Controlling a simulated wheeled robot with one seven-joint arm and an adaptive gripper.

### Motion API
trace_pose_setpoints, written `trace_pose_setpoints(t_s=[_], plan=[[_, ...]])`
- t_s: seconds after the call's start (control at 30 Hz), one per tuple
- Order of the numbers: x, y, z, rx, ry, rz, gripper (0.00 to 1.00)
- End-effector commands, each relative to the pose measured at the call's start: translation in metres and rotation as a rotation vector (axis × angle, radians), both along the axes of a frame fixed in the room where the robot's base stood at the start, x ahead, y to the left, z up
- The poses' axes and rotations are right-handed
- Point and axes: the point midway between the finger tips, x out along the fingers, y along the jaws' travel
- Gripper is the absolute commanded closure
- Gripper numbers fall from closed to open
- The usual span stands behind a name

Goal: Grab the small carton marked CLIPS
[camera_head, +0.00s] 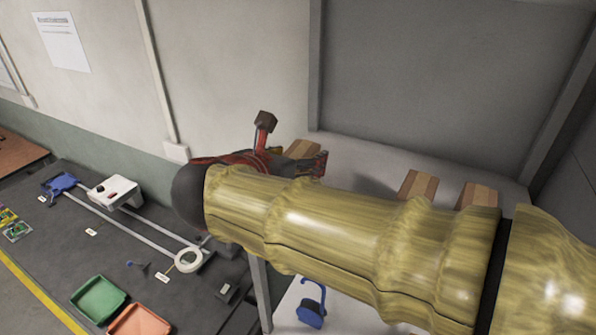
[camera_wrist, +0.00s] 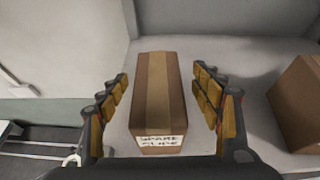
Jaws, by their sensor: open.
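A small brown cardboard carton (camera_wrist: 157,92) with a lighter tape strip stands on a pale shelf (camera_wrist: 215,52) in the wrist view. Its white label has two handwritten lines; the lower one seems to read CLIPS. My gripper (camera_wrist: 160,80) is open, with one finger on each side of this carton and a visible gap on both sides. In the head view my gripper (camera_head: 290,148) is over the shelf, and a carton top (camera_head: 303,148) shows partly behind its fingers. My arm hides much of the shelf there.
Another brown carton (camera_wrist: 300,105) stands to the right in the wrist view. In the head view two cartons, one (camera_head: 418,185) and another (camera_head: 478,195), stand farther right. A dark workbench (camera_head: 75,235) with a green bin (camera_head: 98,298) and an orange bin (camera_head: 138,320) is at left.

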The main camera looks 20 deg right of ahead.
Motion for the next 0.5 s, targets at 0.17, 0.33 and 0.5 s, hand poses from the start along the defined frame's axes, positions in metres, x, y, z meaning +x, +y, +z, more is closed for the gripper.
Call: trace_pose_setpoints(t_s=[0.17,0.33,0.5], plan=[[0.016,-0.014,-0.005,-0.001,0.004,-0.004,0.35],[0.032,-0.027,-0.013,0.000,0.002,-0.003,0.35],[0.037,-0.030,-0.017,0.001,0.000,0.001,0.35]])
